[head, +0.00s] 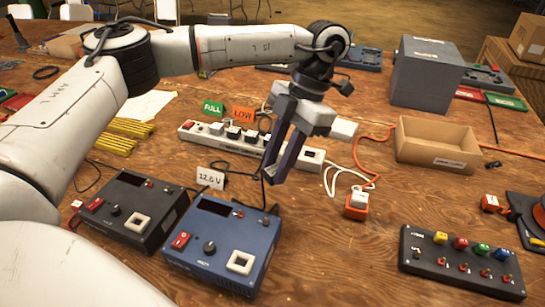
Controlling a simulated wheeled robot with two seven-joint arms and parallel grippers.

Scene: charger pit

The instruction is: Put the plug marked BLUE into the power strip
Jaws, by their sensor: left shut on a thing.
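The white power strip (222,141) lies across the middle of the table, with several plugs along it. My left gripper (270,180) points down in front of the strip's right half and hides part of it. Its dark fingers are shut on a small dark plug, mostly hidden between the tips. A black cable (263,195) hangs from there toward the blue charger (222,245). I cannot read any marking on the held plug. The held plug looks apart from the strip's sockets. My right gripper is not in view.
A dark charger (131,209) stands left of the blue one, with a "12.0 V" card (210,178) behind. FULL (213,108) and LOW (243,113) signs stand behind the strip. An orange connector (356,206), cardboard tray (437,158) and switch box (461,262) are at right.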

